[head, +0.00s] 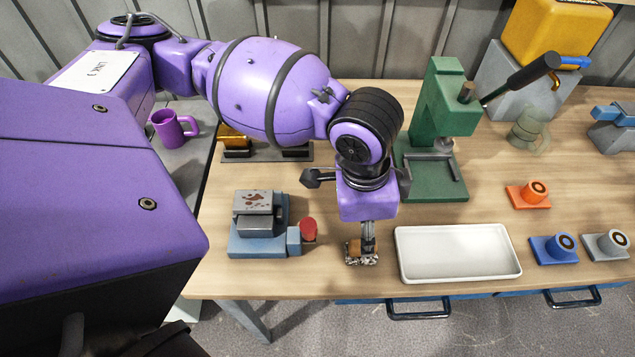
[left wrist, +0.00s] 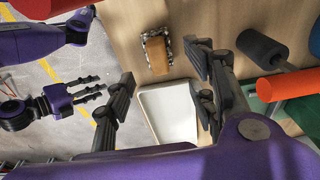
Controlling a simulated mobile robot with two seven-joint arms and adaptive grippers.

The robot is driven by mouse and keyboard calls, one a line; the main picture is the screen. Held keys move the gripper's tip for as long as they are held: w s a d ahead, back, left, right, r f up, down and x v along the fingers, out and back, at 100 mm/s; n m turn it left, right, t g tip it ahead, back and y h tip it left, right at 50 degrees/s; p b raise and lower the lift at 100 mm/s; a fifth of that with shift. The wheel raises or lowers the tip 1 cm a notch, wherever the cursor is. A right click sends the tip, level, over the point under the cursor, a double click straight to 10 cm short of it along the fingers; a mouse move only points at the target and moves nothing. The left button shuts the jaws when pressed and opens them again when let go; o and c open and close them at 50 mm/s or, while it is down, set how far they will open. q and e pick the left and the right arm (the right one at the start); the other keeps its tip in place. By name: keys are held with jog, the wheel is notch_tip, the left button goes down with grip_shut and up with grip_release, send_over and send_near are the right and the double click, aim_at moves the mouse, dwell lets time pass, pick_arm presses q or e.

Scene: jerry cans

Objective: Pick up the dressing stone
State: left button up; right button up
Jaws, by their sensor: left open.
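The dressing stone (head: 361,256) is a small brown block with speckled grey-and-white sides, lying on the wooden bench near its front edge. In the left wrist view the stone (left wrist: 157,54) shows beyond the fingertips, toward the top of the picture. My left gripper (head: 368,238) points down over the stone and covers part of it in the head view. In the left wrist view my left gripper (left wrist: 163,74) has its dark fingers spread wide with nothing between them. My right gripper (left wrist: 90,90) shows at the left of that view, away from the bench; its finger gap is unclear.
A white tray (head: 405,276) lies just right of the stone. A grey-blue device with a red knob (head: 309,229) stands to the left. A green press (head: 432,181) stands behind the tray. Orange, blue and grey stamp-like pieces (head: 530,194) sit at the right.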

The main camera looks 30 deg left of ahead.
pick_arm(q)
jog(key=f, duration=0.3)
jog(key=shift+s+d+f, duration=0.15)
jog(key=shift+s+d, duration=0.2)
jog(key=f, duration=0.3)
jog(key=shift+w+f+b, duration=0.2)
jog(key=shift+f+b, duration=0.1)
jog(key=shift+b, duration=0.05)
jog(key=shift+d+f, duration=0.1)
jog(key=shift+f, duration=0.05)
jog(key=shift+w, duration=0.1)
jog(key=c, duration=1.2)
jog(key=shift+o, duration=0.2)
pick_arm(e)
jog(key=shift+s+d+f, duration=0.35)
jog(key=shift+s+f, duration=0.3)
jog(key=shift+s, duration=0.1)
